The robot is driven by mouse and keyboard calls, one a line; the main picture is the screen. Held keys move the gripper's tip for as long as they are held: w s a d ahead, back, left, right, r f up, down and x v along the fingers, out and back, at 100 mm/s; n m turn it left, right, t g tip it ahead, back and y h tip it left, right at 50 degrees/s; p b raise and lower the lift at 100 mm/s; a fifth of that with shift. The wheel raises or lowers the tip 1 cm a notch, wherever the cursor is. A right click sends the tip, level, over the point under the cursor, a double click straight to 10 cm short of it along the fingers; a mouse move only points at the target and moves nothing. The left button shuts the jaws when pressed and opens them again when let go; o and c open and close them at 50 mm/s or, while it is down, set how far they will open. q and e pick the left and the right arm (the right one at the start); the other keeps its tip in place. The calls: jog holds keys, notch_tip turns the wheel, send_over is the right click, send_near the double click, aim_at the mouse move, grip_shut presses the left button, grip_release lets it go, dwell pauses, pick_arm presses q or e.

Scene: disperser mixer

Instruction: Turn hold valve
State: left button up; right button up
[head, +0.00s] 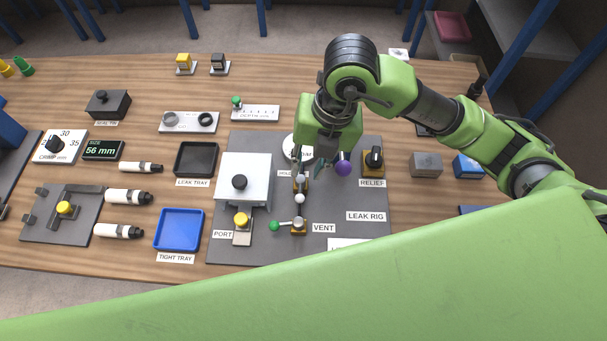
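The leak rig (370,235) is a dark grey board in the middle of the table. A purple ball knob (343,168) shows on it, right beside the fingers of my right gripper (318,168). A brass valve (299,227) with a green ball knob (274,226) stands by the VENT label. My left gripper is out of view.
A white box (243,180) with a black knob stands left of the valves. The black relief knob (374,158) is close on the right. A blue tray (179,230) and a black tray (196,159) lie further left. My green arm link covers the front.

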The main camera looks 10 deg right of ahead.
jog(key=r, duration=0.2)
jog(key=d+r, duration=0.1)
jog(key=r, duration=0.2)
jog(key=shift+s+r, duration=0.15)
jog(key=shift+r, duration=0.05)
jog(key=shift+s+f, duration=0.1)
